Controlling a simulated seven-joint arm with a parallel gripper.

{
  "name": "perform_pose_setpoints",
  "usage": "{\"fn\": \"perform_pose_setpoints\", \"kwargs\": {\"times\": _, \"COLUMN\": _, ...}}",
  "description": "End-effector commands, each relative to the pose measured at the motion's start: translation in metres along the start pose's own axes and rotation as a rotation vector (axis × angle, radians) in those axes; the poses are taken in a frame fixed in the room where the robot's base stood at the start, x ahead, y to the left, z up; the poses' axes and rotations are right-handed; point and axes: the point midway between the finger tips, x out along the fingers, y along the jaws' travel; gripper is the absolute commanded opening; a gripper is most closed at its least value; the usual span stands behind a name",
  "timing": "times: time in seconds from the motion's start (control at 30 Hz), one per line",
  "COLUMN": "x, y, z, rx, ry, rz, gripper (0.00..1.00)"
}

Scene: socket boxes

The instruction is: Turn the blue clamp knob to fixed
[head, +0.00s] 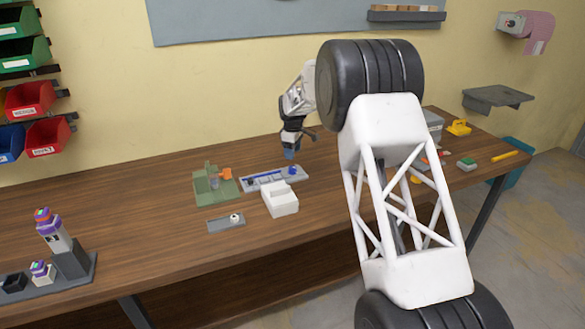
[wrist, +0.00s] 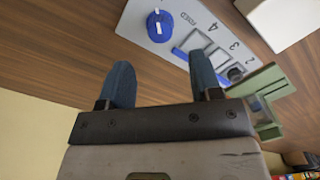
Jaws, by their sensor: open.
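The blue clamp knob (head: 292,170) sits at the right end of a grey socket plate (head: 301,178) on the bench. In the wrist view the knob (wrist: 159,30) is round with a white stripe running roughly up and down the picture. The word FIXED is printed on the plate (wrist: 137,22) to the right of the knob. My gripper (head: 289,155) is above the plate near the knob. In the wrist view its two blue fingers (wrist: 163,72) are spread and empty, with the knob beyond them, not between them.
A blue bar (head: 262,178) lies along the plate, beside numbered openings. A white block (head: 280,199) stands in front of the plate. A green fixture (head: 208,187) with an orange part is to the left. A small grey plate (head: 222,225) lies nearer the front.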

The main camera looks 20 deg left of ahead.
Motion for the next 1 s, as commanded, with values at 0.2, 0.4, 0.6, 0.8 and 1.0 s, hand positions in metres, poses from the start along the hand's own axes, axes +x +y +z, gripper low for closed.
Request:
{"fn": "perform_pose_setpoints", "kwargs": {"times": 0.2, "x": 0.0, "y": 0.0, "z": -0.001, "rx": -0.002, "ry": 0.0, "rz": 0.0, "gripper": 0.58}}
{"fn": "perform_pose_setpoints", "kwargs": {"times": 0.4, "x": 0.001, "y": 0.0, "z": -0.001, "rx": -0.001, "ry": 0.0, "rz": 0.0, "gripper": 0.58}}
{"fn": "perform_pose_setpoints", "kwargs": {"times": 0.6, "x": 0.01, "y": 0.0, "z": -0.001, "rx": -0.001, "ry": -0.001, "rz": -0.001, "gripper": 0.58}}
{"fn": "perform_pose_setpoints", "kwargs": {"times": 0.8, "x": 0.03, "y": 0.0, "z": -0.001, "rx": -0.001, "ry": -0.001, "rz": -0.001, "gripper": 0.58}}
{"fn": "perform_pose_setpoints", "kwargs": {"times": 1.0, "x": 0.054, "y": 0.0, "z": -0.001, "rx": -0.001, "ry": 0.0, "rz": -0.001, "gripper": 0.58}}
